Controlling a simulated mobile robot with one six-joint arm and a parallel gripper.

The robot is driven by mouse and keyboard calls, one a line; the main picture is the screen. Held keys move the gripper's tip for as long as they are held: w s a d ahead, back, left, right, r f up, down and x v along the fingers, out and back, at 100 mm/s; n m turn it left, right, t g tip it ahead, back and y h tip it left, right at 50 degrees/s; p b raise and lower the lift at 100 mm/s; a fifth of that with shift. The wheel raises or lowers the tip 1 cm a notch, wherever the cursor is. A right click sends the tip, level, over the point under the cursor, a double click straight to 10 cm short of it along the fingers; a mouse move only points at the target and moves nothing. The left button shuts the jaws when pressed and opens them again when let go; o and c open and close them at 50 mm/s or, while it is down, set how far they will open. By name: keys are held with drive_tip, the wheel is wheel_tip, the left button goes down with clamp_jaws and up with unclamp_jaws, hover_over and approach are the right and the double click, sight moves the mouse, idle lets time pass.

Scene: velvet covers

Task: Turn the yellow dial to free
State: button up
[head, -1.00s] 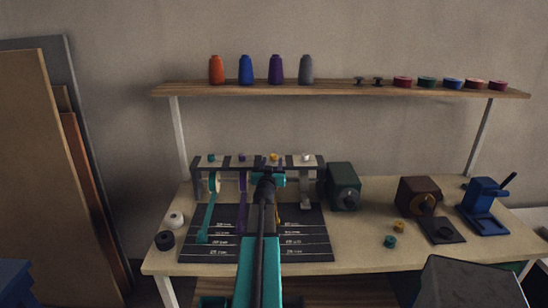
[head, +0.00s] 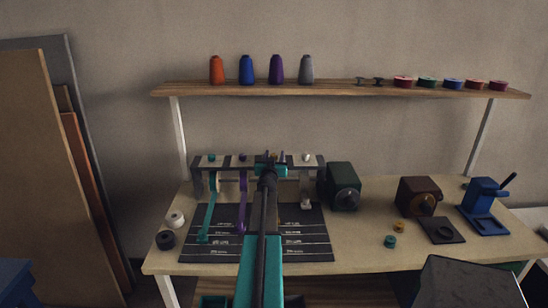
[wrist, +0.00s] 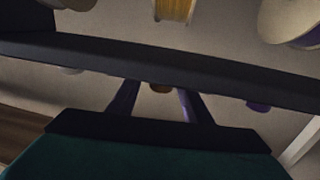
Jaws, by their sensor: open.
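The yellow dial (wrist: 160,88) shows in the wrist view as a small brownish-yellow knob at the edge of the dark rail (wrist: 215,66). My gripper (wrist: 157,95) is open, with one finger on each side of the dial; I cannot tell whether they touch it. In the head view my gripper (head: 275,157) is at the top of the rail, between the purple knob (head: 242,157) and the white knob (head: 307,157), and hides the dial. The dial's pointer and any "free" marking cannot be made out. A yellow thread spool (wrist: 175,9) shows at the wrist view's top edge.
The rack stands on a black mat (head: 190,253) with a teal strip (head: 207,220) and a purple strip (head: 243,205). A dark green box (head: 342,180) stands close right of the rack. A shelf (head: 340,90) with cones and spools runs above.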

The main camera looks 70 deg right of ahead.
drive_tip(key=c, duration=1)
drive_tip(key=shift+w+a, duration=0.1)
drive_tip(key=shift+a, duration=0.15)
drive_tip(key=shift+c, duration=0.3)
drive_tip(key=shift+d, duration=0.2)
drive_tip(key=shift+d+b, duration=0.15)
drive_tip(key=shift+b, duration=0.75)
